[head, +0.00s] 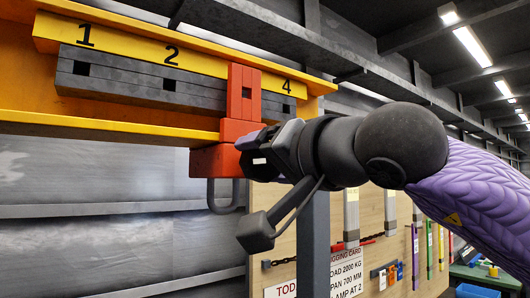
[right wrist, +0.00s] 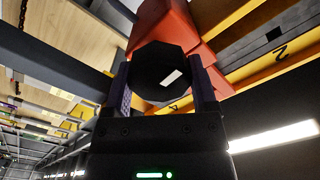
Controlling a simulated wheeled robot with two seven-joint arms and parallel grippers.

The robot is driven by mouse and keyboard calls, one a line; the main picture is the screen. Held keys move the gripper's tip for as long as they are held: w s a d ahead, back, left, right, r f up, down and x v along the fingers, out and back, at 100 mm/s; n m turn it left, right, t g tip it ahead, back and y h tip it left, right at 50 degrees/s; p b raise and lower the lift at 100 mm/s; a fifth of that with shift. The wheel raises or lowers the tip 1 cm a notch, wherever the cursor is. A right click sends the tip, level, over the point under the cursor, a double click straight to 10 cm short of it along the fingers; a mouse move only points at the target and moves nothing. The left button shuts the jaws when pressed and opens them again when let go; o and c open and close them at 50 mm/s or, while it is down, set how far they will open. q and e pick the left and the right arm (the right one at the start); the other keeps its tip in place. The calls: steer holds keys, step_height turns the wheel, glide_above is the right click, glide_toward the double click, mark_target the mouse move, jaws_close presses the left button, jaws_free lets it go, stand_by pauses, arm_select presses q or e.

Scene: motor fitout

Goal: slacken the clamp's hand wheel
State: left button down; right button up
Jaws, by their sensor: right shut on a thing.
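The red clamp (head: 241,100) sits on the yellow beam (head: 150,128), between the numbers 2 and 4, with a grey shackle (head: 223,196) hanging under it. In the right wrist view the clamp (right wrist: 165,27) rises behind its black, many-sided hand wheel (right wrist: 158,72). My right gripper (head: 262,150) reaches in from the right at the clamp's side. In the right wrist view its two fingers (right wrist: 162,85) are shut on the hand wheel, one on each side. The wheel is mostly hidden in the head view. My left gripper is out of view.
A dark slotted bar (head: 130,76) runs along the beam under a yellow number strip (head: 125,43). A grey post (head: 314,235) stands below my right gripper. Behind it, a wooden board holds a rigging card (head: 345,272) reading "clamp at 2" and hanging gear.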

steer(key=n+p, duration=0.1)
steer(key=n, duration=0.4)
steer(key=shift+f+n, duration=0.1)
steer(key=shift+n, duration=0.2)
steer(key=n+p, duration=0.1)
steer(key=n, duration=0.3)
steer(key=shift+a+f+n+p, duration=0.1)
steer(key=shift+n+p, duration=0.25)
steer(key=shift+n, duration=0.05)
steer(key=o, duration=1.2)
steer(key=shift+c, duration=0.2)
steer(key=shift+s, duration=0.1)
